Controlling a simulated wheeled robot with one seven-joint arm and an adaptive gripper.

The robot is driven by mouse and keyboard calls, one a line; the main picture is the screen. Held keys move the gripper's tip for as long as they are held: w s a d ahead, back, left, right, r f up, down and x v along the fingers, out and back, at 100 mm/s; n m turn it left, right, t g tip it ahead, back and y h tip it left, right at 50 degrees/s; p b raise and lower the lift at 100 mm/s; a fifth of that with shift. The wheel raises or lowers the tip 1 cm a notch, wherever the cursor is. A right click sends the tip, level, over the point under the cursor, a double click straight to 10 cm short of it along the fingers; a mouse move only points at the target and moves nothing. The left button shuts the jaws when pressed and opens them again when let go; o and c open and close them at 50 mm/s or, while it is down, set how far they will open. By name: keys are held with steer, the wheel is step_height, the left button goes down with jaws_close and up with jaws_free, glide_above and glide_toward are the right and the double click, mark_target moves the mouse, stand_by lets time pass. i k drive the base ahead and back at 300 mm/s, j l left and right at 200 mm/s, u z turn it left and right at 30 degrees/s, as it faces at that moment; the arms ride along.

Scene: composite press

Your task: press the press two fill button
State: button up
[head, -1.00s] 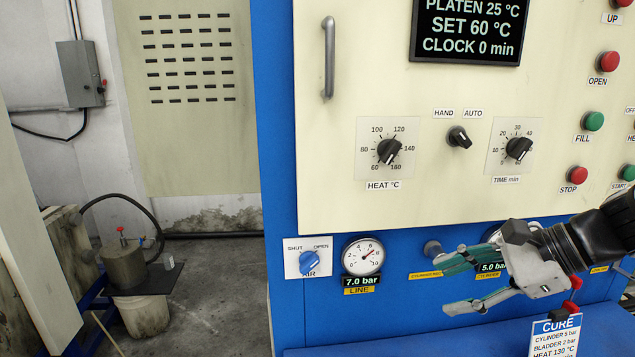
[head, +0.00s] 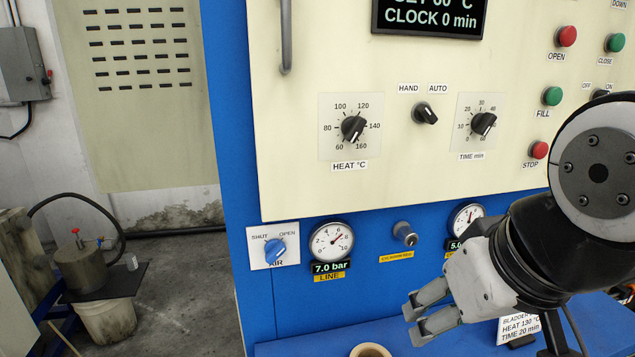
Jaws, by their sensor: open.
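The green FILL button (head: 552,96) is on the cream control panel at the right in the head view, between the red OPEN button (head: 567,36) above and the red STOP button (head: 538,150) below. No label in view gives a press number. My gripper (head: 414,320) is open and empty, low in front of the blue press front, well below and left of the FILL button. Its fingers point left, apart from the panel. My arm hides part of the panel's lower right and part of the second gauge.
A HAND/AUTO knob (head: 426,113), a heat dial (head: 353,128) and a time dial (head: 483,124) stick out of the panel. Below are a blue air valve (head: 275,250), a line gauge (head: 331,241) and a regulator knob (head: 404,233). A recipe sign (head: 519,328) stands behind my gripper.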

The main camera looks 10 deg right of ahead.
mark_target(554, 97)
steer(key=l+z, duration=0.85)
steer(key=i, duration=0.05)
